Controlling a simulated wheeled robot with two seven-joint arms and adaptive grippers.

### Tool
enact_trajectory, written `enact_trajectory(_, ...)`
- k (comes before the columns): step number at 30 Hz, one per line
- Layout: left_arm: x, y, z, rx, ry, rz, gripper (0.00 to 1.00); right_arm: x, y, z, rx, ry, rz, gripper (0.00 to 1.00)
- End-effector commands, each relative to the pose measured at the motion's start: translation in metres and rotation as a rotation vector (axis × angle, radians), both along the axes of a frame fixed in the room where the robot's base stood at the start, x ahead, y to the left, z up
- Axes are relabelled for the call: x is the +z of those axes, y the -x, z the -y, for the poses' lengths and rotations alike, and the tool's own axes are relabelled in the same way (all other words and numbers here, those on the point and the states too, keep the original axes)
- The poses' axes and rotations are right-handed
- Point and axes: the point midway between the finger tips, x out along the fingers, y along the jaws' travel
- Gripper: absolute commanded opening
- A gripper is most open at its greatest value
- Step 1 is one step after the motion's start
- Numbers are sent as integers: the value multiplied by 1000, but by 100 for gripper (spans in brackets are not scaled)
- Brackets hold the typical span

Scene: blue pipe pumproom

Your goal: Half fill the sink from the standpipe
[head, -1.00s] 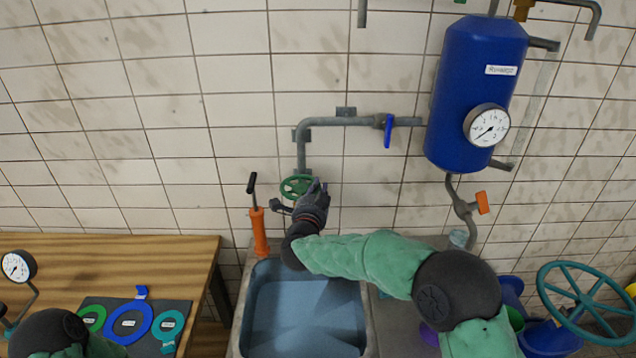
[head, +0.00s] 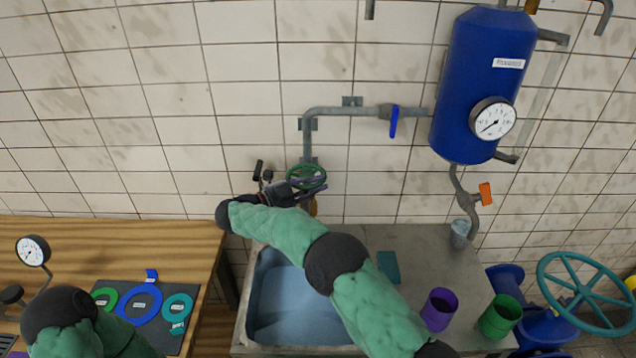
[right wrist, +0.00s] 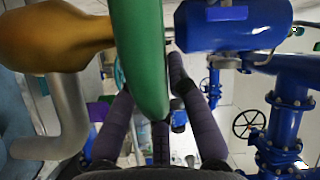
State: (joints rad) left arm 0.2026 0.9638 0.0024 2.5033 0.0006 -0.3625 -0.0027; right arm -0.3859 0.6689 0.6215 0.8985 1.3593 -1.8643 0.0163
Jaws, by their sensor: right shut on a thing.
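The standpipe's green handwheel (head: 306,173) sits at the lower end of the grey wall pipe (head: 345,111), above the back of the sink (head: 242,325). My right gripper (head: 314,188) reaches it from the left and is shut on its rim. In the right wrist view the green rim (right wrist: 140,60) lies between my purple fingers, beside a brass tap body (right wrist: 60,38) and a bent grey spout (right wrist: 68,115). The basin looks blue inside; I cannot tell its water level, and my right arm covers part of it. My left arm shows at lower left, its gripper out of view.
A purple cup (head: 438,310) and a green cup (head: 500,317) stand right of the sink. A clear glass (head: 460,233) stands behind them. A blue tank (head: 480,85) with a gauge hangs above. A wooden table (head: 120,235) holds coloured rings. A teal wheel (head: 592,255) stands at right.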

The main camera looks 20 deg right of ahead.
Motion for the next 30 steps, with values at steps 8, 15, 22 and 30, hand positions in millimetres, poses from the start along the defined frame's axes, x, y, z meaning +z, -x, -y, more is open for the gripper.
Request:
enact_trajectory(8,7,0,0,0,0,0,38,5,0,-5,-124,1,11,0)
enact_trajectory(15,9,0,0,0,0,0,38,6,1,-7,-176,1,12,0)
enact_trajectory(22,9,0,0,0,0,0,38,7,1,-7,-190,1,14,0)
enact_trajectory(30,9,0,0,0,0,0,38,7,1,-7,-190,1,15,0)
